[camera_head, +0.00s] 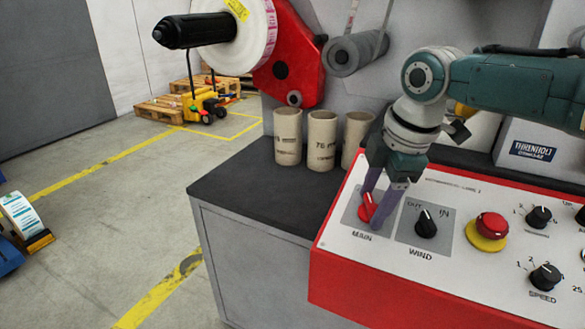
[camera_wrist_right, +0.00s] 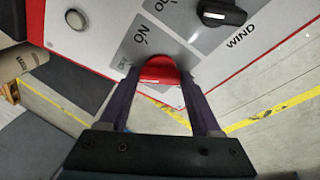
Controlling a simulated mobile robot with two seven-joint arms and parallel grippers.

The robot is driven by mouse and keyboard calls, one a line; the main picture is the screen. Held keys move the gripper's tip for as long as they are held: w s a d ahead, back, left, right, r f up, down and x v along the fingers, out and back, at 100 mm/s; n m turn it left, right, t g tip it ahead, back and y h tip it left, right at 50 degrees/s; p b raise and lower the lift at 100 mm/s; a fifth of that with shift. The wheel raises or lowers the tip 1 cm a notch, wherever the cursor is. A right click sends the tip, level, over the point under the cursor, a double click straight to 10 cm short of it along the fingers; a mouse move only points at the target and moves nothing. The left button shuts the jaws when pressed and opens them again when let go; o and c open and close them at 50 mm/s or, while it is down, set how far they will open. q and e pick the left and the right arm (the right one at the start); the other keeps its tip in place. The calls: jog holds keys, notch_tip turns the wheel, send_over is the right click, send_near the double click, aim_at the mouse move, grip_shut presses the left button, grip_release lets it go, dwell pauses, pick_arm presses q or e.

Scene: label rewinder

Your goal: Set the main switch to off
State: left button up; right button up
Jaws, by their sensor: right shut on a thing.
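The main switch (camera_head: 367,207) is a red rotary knob on a grey plate marked MAIN, at the left end of the control panel (camera_head: 400,253). In the right wrist view the red knob (camera_wrist_right: 159,72) sits between my fingers, with ON and part of another label printed beside it. My right gripper (camera_head: 373,211) points down at the panel from above, its purple fingers closed on the knob's sides. The fingers hide part of the knob, and I cannot clearly tell which mark it points to. My left gripper is in neither view.
Right of the main switch are the black WIND knob (camera_head: 426,224), a red emergency button (camera_head: 491,226) on a yellow base and the SPEED knob (camera_head: 545,277). Several cardboard cores (camera_head: 322,141) stand on the dark worktop (camera_head: 252,190) behind. The worktop's left part is clear.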

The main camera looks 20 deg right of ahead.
jog(key=o, duration=1.4)
jog(key=p+v, duration=0.2)
jog(key=v, duration=0.8)
jog(key=shift+p, duration=0.4)
jog(key=shift+f, duration=0.1)
